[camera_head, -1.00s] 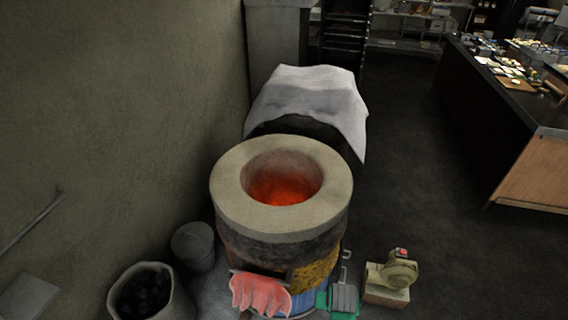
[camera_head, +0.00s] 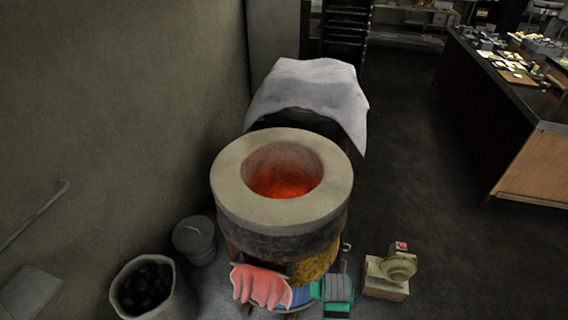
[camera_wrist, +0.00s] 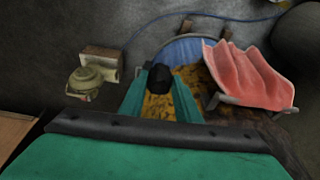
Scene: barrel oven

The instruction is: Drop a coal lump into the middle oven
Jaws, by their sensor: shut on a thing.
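A round barrel oven (camera_head: 232,205) with a pale thick rim stands in the middle of the head view. Its open mouth glows orange-red inside. My green gripper (camera_head: 337,289) is low in front of the oven's right side, below the rim and outside the mouth. In the wrist view its two green fingers are shut on a black coal lump (camera_wrist: 158,78). In the head view I cannot make out the lump. More coal (camera_head: 147,286) lies in a pale open sack (camera_head: 180,300) at the lower left.
A pink cloth or glove (camera_head: 262,286) hangs on the oven's front; it also shows in the wrist view (camera_wrist: 250,72). A blower (camera_head: 398,264) stands to the right. A white cloth (camera_head: 310,90) covers something behind the oven. A bucket (camera_head: 195,246) stands by the left wall.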

